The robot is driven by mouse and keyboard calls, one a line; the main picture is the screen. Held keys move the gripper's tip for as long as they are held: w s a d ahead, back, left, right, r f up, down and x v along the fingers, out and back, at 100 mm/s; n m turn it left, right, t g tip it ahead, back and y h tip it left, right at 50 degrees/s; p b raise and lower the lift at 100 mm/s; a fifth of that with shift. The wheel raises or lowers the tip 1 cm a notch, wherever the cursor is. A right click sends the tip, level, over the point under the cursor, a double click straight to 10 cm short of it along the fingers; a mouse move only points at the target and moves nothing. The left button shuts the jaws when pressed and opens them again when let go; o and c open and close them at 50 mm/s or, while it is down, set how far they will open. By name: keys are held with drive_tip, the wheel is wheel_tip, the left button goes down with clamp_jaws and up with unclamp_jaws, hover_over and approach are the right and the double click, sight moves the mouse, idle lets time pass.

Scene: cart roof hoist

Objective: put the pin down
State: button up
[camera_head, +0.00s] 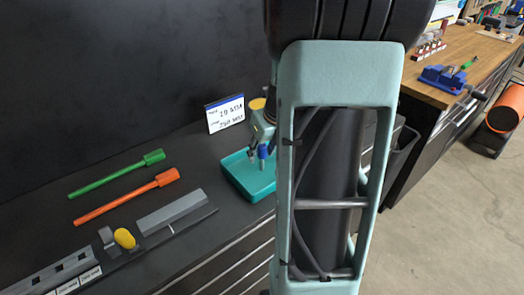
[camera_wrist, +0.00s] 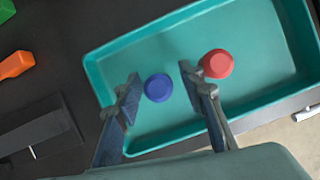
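A blue pin (camera_wrist: 158,87) stands in the teal tray (camera_wrist: 130,62), seen from above as a round blue head. My gripper (camera_wrist: 160,78) is open, with one finger on each side of the blue pin and a gap visible on both sides. A red pin (camera_wrist: 217,63) is just beyond the right finger, close to it; I cannot tell if they touch. In the head view the blue pin (camera_head: 262,152) looks upright below my gripper (camera_head: 258,147), over the tray (camera_head: 247,190). My arm hides the tray's right part there, and the red pin.
A card with writing (camera_head: 225,113) stands behind the tray. A green tool (camera_head: 117,173), an orange tool (camera_head: 127,197) and a grey bar (camera_head: 172,213) lie left of it on the dark bench. A wooden bench (camera_head: 440,75) with a blue vise (camera_head: 442,78) is at right.

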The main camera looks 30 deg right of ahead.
drive_tip(key=shift+r, duration=0.35)
drive_tip(key=p+v, duration=0.1)
drive_tip(key=v, duration=1)
drive_tip(key=shift+s+r, duration=0.15)
drive_tip(key=shift+r, duration=0.15)
